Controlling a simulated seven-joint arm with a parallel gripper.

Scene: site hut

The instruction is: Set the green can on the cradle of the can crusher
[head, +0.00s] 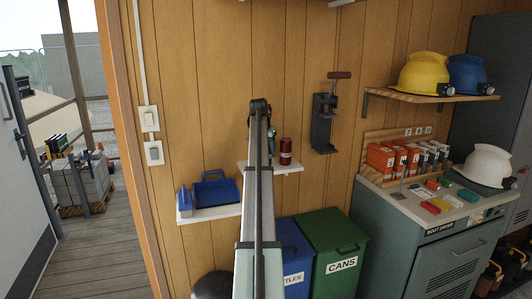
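The can crusher (322,124) is a dark grey device fixed upright on the wood wall, right of my arm. Its lever with a brown handle (339,75) is raised at the top. I see nothing in the crusher, but its cradle is too small to make out well. I cannot make out a green can. A small teal shape (271,134) shows at the right edge of my arm, above the small white shelf (290,169); I cannot tell what it is. My arm rises through the middle and hides part of that shelf. My gripper is hidden behind it.
A dark red can (286,151) stands on the small shelf. Blue (296,262) and green (332,243) bins stand below. A cabinet (437,238) and helmet shelf (425,97) are on the right. Wall around the crusher is clear.

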